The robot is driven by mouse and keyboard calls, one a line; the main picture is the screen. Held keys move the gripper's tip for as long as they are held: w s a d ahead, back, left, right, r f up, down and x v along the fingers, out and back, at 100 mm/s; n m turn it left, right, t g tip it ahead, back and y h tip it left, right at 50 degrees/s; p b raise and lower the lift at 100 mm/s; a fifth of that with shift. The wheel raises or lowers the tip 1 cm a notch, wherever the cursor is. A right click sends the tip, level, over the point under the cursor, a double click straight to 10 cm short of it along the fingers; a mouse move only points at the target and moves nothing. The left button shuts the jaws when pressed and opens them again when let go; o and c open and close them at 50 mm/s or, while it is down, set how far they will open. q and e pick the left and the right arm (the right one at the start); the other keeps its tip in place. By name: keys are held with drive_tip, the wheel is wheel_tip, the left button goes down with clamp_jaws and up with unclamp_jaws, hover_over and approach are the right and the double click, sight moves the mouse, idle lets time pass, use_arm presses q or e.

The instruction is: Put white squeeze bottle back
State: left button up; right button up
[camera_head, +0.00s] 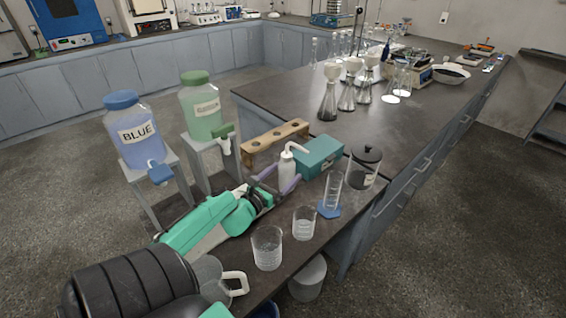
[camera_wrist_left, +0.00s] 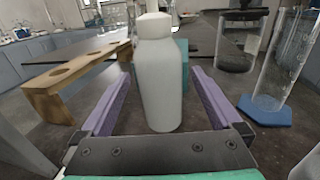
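The white squeeze bottle (camera_head: 287,168) stands upright on the dark bench, with its bent spout toward the upper right in the head view. In the left wrist view the bottle (camera_wrist_left: 160,85) is between the two purple fingers. My left gripper (camera_head: 279,181) is open around it, with a small gap showing on each side. A wooden rack with round holes (camera_head: 262,143) is just behind and left of the bottle; it also shows in the left wrist view (camera_wrist_left: 62,98). My right gripper is not in view.
A teal box (camera_head: 320,156) is right behind the bottle. A blue-based cylinder (camera_head: 332,192), a dark-lidded jar (camera_head: 364,167) and glass beakers (camera_head: 267,248) stand to the right and front. Blue (camera_head: 133,135) and green (camera_head: 201,110) dispenser jugs are on stands at left.

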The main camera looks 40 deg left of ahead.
use_arm(q)
drive_tip(key=shift+r, duration=0.15)
drive_tip(key=s, duration=0.8)
drive_tip(key=s+d, duration=0.1)
drive_tip(key=s, duration=0.3)
drive_tip(key=shift+d, duration=0.1)
